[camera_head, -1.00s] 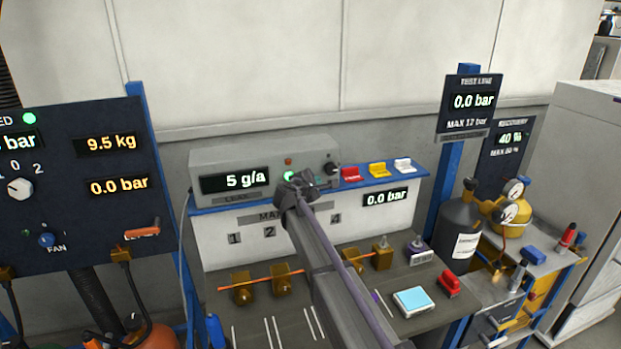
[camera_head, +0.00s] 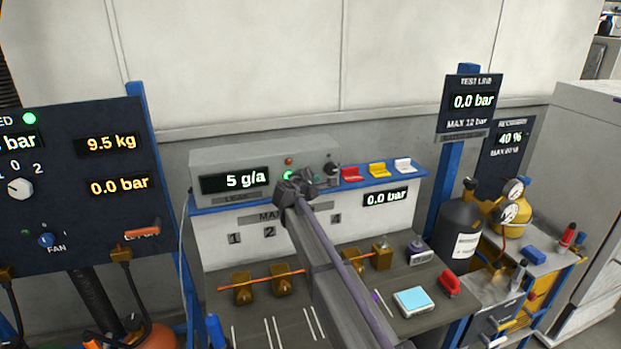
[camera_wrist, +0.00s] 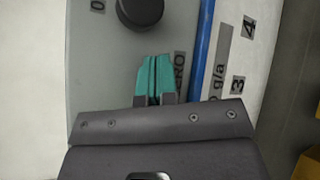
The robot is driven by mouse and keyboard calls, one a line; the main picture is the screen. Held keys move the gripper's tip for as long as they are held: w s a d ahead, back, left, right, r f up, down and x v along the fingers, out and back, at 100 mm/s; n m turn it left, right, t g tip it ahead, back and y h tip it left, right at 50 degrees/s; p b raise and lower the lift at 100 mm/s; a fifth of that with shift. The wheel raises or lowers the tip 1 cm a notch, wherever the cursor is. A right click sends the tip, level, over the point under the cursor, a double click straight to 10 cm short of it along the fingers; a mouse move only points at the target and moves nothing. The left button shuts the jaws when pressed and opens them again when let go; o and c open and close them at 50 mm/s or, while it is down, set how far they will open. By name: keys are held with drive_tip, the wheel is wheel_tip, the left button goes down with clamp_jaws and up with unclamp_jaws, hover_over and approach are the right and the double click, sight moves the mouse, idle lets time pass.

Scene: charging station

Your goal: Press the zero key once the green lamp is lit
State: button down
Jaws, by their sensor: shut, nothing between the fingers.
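The grey leak meter (camera_head: 235,160) stands on the blue shelf and reads 5 g/a. Its green lamp (camera_head: 288,175) is lit, beside my wrist; a dim red lamp (camera_head: 289,161) sits above it. My gripper (camera_wrist: 155,60) has teal fingers, closed together and empty, at the meter's front panel (camera_wrist: 95,70). The ZERO label (camera_wrist: 180,68) shows partly beside the fingers. The zero key itself is hidden behind them, and I cannot tell whether they touch it.
A black knob (camera_wrist: 140,12) lies just beyond my fingertips. The blue shelf edge (camera_wrist: 202,60) runs beside the panel. Red (camera_head: 350,174), yellow (camera_head: 378,169) and white (camera_head: 403,165) items sit on the shelf to the right. Brass fittings (camera_head: 284,283) stand on the bench below.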

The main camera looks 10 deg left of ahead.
drive_tip(key=shift+w+a, duration=0.15)
drive_tip(key=shift+w, duration=0.2)
idle(0.3)
idle(0.4)
drive_tip(key=shift+s+d, duration=0.3)
drive_tip(key=shift+s, duration=0.45)
drive_tip(key=s, duration=0.1)
drive_tip(key=s+d, duration=0.1)
drive_tip(key=s, duration=0.1)
drive_tip(key=s+d, duration=0.1)
drive_tip(key=shift+s, duration=0.3)
idle(0.3)
